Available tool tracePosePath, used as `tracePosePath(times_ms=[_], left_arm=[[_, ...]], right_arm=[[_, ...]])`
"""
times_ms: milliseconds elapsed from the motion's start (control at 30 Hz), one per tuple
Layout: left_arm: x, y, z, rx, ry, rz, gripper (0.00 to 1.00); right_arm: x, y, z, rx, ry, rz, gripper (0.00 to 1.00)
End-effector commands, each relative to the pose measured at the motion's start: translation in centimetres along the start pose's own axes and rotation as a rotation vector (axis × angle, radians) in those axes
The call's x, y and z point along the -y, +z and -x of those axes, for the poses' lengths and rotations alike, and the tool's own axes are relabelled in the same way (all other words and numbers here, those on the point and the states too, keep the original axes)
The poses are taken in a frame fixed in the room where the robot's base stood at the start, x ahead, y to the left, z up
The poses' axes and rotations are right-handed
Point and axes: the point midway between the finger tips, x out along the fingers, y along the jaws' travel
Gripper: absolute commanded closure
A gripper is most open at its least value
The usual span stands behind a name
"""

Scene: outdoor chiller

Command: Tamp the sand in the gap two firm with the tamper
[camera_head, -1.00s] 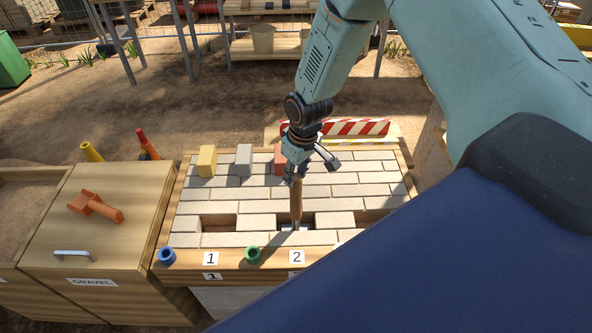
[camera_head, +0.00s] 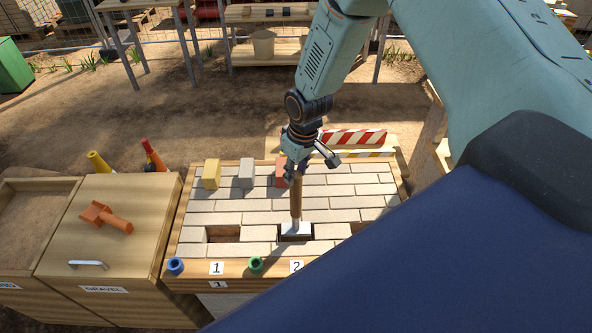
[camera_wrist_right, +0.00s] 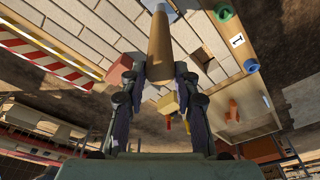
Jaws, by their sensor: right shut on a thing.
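My right gripper (camera_head: 297,172) is shut on the wooden handle of the tamper (camera_head: 296,200), which stands upright below it. In the right wrist view the tamper handle (camera_wrist_right: 160,40) runs up between the two fingers (camera_wrist_right: 160,78). The tamper's pale metal foot (camera_head: 296,228) is at gap two (camera_head: 296,239), above the number 2 label, and shows near the level of the paving. The foot covers most of this gap, so the sand in it is hidden. My left gripper is not in view.
Gap one (camera_head: 222,234) is an open slot to the left. Yellow (camera_head: 211,174), grey (camera_head: 246,175) and red (camera_head: 282,175) blocks stand along the back of the paving (camera_head: 335,203). Blue (camera_head: 176,265) and green (camera_head: 256,264) rings sit at the front. An orange scoop (camera_head: 105,217) lies on the gravel box.

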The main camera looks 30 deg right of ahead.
Motion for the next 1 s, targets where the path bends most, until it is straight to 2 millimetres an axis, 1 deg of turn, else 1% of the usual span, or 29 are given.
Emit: tracePosePath(times_ms=[33,200,300,433,633,1000], left_arm=[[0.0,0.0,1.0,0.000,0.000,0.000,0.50],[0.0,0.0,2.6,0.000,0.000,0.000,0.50],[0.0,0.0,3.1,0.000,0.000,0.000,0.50],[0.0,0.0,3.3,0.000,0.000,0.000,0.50],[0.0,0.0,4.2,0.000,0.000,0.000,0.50],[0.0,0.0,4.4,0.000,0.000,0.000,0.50]], right_arm=[[-0.1,-0.4,1.2,-0.006,0.002,0.000,1.00],[-0.1,-0.7,2.9,-0.006,0.002,0.000,1.00],[-0.1,-0.7,3.4,-0.006,0.002,0.000,1.00],[-0.5,-0.6,3.4,-0.005,0.001,-0.003,1.00],[-3.0,0.0,3.5,-0.006,0.001,-0.005,1.00],[-8.0,1.2,3.5,-0.006,0.002,-0.006,1.00]])
